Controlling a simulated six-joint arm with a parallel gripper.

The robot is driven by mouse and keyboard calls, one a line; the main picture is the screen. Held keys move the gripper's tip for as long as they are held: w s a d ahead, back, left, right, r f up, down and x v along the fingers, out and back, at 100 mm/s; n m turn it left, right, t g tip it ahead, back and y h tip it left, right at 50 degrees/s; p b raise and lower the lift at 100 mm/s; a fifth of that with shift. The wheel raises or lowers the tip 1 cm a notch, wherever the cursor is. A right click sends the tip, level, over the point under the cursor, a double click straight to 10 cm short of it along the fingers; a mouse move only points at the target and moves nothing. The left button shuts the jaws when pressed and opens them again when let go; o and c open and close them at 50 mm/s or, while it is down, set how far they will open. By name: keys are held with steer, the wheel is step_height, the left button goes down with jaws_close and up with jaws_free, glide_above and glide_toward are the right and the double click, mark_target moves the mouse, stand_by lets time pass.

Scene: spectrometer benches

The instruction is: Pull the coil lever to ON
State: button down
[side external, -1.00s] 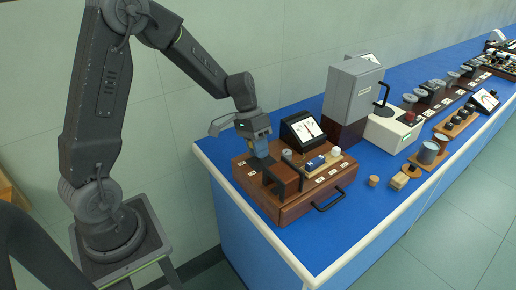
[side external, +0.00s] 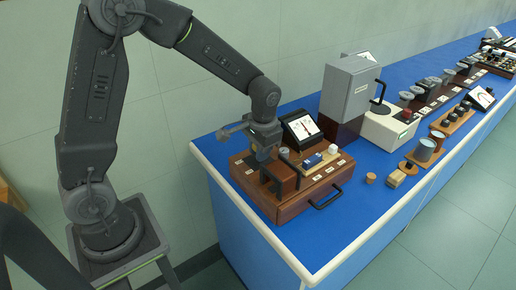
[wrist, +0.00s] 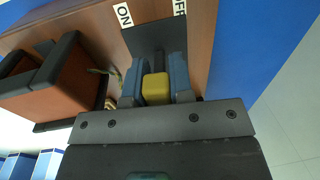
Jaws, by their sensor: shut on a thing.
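The coil lever shows in the wrist view as a yellow block-like grip (wrist: 155,90) in front of a dark plate (wrist: 155,38). My gripper (wrist: 159,85) is shut on it, with one blue finger on each side. An ON label (wrist: 123,15) lies to the upper left of the grip and an OFF label (wrist: 180,7) to the upper right. I cannot tell the lever's exact setting. In the side view my gripper (side external: 264,153) is low over the back left of the wooden apparatus base (side external: 300,205), and the lever is hidden there.
A brown coil block with black end plates (wrist: 45,85) stands close to the left of my gripper in the wrist view. A tilted meter (side external: 301,128) stands behind the base. A grey box instrument (side external: 349,92) is to the right.

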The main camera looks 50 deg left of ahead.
steer(key=shift+d+y, duration=0.15)
steer(key=shift+y, duration=0.25)
steer(key=c, duration=1)
jaws_free()
step_height(320, 180, up, 14)
steer(key=d, duration=0.2)
steer(key=shift+d+f, duration=0.2)
steer(key=shift+d, duration=0.1)
